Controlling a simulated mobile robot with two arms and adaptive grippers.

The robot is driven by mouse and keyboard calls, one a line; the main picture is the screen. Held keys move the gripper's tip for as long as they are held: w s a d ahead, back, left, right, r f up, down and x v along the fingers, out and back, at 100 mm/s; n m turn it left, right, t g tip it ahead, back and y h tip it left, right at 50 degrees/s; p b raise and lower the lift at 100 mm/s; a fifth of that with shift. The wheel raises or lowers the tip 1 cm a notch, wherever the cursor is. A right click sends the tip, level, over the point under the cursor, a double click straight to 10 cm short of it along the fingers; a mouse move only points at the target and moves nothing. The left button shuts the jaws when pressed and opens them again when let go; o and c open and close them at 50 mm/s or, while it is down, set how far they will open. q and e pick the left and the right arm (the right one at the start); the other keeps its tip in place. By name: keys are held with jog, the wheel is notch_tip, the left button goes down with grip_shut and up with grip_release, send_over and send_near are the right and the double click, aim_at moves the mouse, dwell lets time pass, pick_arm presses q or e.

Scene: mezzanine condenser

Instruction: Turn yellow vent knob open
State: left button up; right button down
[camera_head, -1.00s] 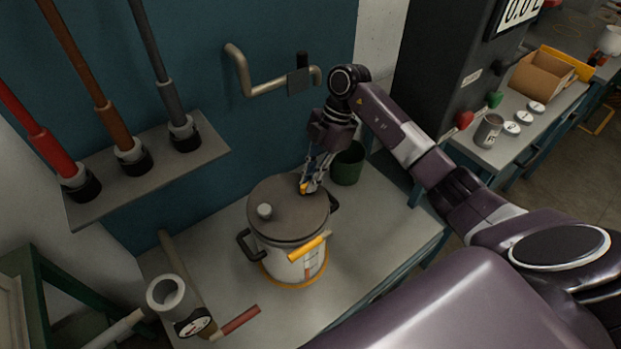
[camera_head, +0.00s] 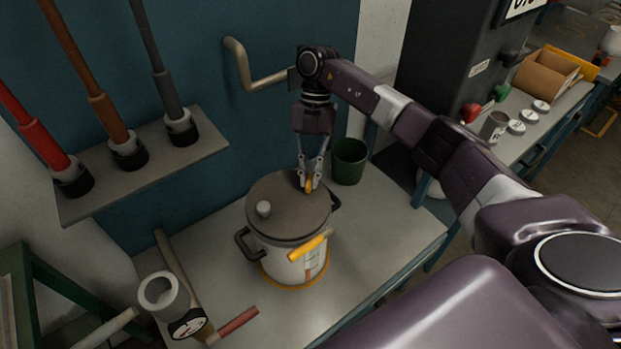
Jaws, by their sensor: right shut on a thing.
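The yellow vent knob (camera_head: 309,186) sits on the lid (camera_head: 284,212) of a pot with a white body (camera_head: 292,262), near the lid's far right edge. Most of the knob is hidden by my fingers. My right gripper (camera_head: 308,183) points down over the lid from behind and is shut on the yellow knob. My left gripper is not in view.
A yellow-orange handle (camera_head: 311,244) sticks out at the pot's front, and a dark side handle (camera_head: 246,243) at its left. A dark green cup (camera_head: 349,161) stands behind right. A gauge (camera_head: 188,323) and pipes are at the front left. The bench's right part (camera_head: 393,229) is clear.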

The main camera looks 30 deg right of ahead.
jog(key=n+b, duration=0.1)
jog(key=n, duration=0.1)
jog(key=n+h+b, duration=0.1)
jog(key=n, duration=0.1)
jog(key=shift+w+a+f+n+g+h, duration=0.1)
jog(key=shift+a+n+g+h, duration=0.05)
jog(key=shift+n+g+h, duration=0.15)
jog(key=n+h+b, duration=0.1)
jog(key=n, duration=0.3)
jog(key=shift+a+n+h, duration=0.1)
jog(key=shift+n+h, duration=0.2)
jog(key=shift+h, duration=0.1)
jog(key=shift+b, duration=0.3)
jog(key=c, duration=2)
grip_release()
jog(key=shift+r, duration=0.2)
jog(key=v, duration=1.1)
jog(key=shift+w+r, duration=0.3)
